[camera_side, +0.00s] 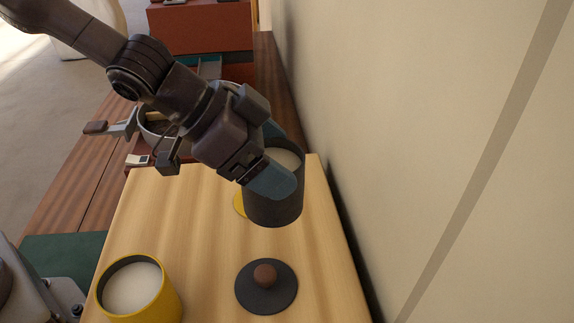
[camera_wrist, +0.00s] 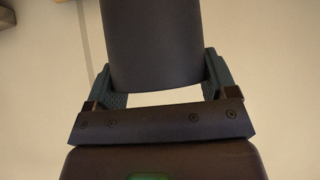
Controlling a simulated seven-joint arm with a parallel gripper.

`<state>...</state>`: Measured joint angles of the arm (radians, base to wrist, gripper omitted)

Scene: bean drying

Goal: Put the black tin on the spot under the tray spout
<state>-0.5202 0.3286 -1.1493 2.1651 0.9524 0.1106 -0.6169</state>
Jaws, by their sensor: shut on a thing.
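The black tin (camera_side: 275,210), dark-walled with a pale filling showing at its open top, is between the blue fingers of my gripper (camera_side: 280,158) in the side view. The gripper is shut on it. In the wrist view the tin (camera_wrist: 150,45) fills the space between the two fingers. A yellow spot (camera_side: 239,204) on the wooden board shows at the tin's left edge, partly hidden by it. I cannot tell whether the tin touches the board. A round grey-rimmed tray (camera_side: 147,127) is behind my arm, mostly hidden. I cannot make out its spout clearly.
A yellow tin (camera_side: 172,295) with pale contents stands at the board's front left. A dark lid with a brown knob (camera_side: 265,274) lies in front of the black tin. The wall (camera_side: 400,120) is close on the right. The board's left middle (camera_side: 165,210) is clear.

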